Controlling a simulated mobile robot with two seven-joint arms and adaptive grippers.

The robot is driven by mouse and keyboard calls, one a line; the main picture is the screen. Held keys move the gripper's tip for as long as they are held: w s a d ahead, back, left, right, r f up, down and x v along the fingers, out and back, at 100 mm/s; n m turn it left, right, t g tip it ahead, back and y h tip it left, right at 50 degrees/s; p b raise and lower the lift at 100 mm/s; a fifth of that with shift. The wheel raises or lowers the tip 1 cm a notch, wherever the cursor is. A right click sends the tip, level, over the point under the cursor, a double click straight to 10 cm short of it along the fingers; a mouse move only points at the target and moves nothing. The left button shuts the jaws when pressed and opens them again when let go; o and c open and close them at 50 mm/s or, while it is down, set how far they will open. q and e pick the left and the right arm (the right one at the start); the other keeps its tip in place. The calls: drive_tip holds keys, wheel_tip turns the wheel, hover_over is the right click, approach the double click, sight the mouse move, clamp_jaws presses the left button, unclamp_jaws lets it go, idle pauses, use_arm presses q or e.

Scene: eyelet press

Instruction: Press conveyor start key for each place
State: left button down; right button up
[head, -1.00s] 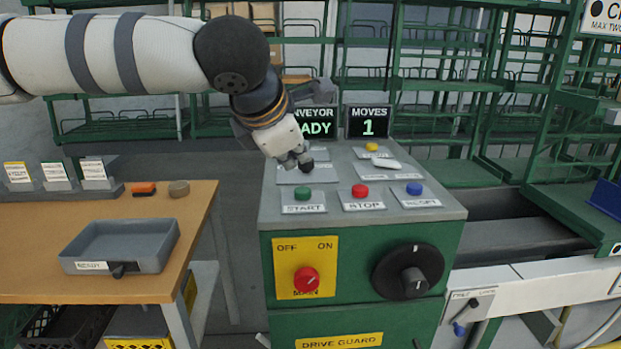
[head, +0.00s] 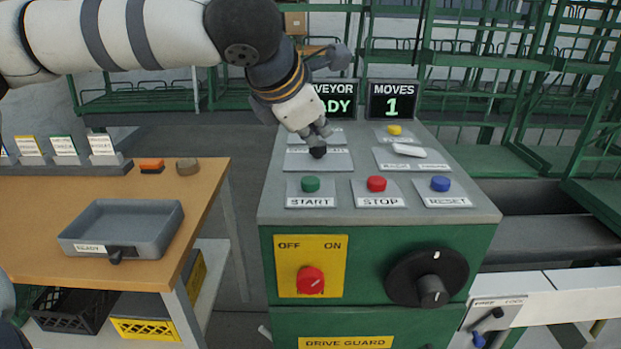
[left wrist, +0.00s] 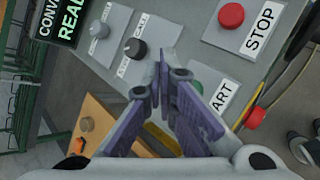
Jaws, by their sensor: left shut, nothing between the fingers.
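The green START key (head: 311,184) sits at the front left of the grey panel top (head: 470,212), beside the red STOP key (head: 376,184) and the blue RESET key (head: 440,184). My left gripper (head: 322,134) is shut and empty above the panel, behind START and close to a black knob (head: 318,152). In the left wrist view its fingers (left wrist: 165,72) are together, with the START label (left wrist: 222,97) to their right and the green key mostly hidden by a finger. My right gripper is not in view.
The moves screen (head: 392,101) reads 1. A yellow button (head: 394,130) and a white lever (head: 409,150) are at the panel's back right. The front has a red main switch (head: 311,280) and a black dial (head: 428,278). A bench with a grey tray (head: 120,225) stands left.

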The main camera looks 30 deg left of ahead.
sight(314, 181)
use_arm(q)
drive_tip(key=shift+f, duration=2.4)
drive_tip(key=shift+f, duration=0.1)
drive_tip(key=shift+f, duration=0.3)
